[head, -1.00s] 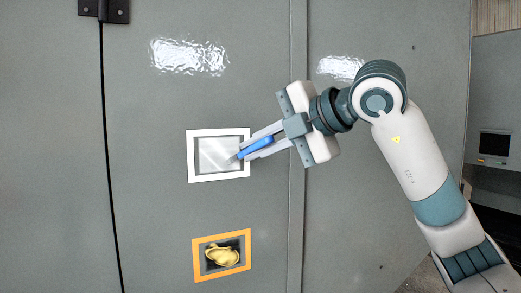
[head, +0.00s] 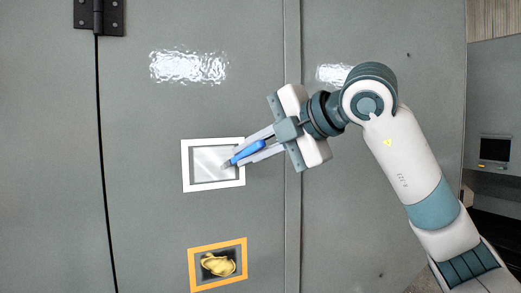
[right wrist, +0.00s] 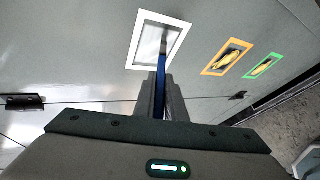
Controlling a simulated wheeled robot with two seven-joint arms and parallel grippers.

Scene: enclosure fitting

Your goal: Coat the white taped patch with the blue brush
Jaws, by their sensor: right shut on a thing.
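The white taped patch (head: 186,166) is a white tape frame on the grey cabinet door, with a pale grey, partly shiny area inside it. It also shows in the right wrist view (right wrist: 140,40). My right gripper (head: 250,150) is shut on the blue brush (head: 248,152), which points left and slightly down. The brush tip lies over the inside of the frame, toward its right side; I cannot tell if it touches the surface. In the right wrist view the blue brush (right wrist: 161,72) reaches up to the frame's lower right part. My left gripper is not in view.
An orange-framed patch (head: 218,265) with a yellow blotch is below the white one. A green-framed patch (right wrist: 263,67) shows in the right wrist view. A dark hinge (head: 98,16) is at the upper left. A vertical seam (head: 293,220) runs right of the patches.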

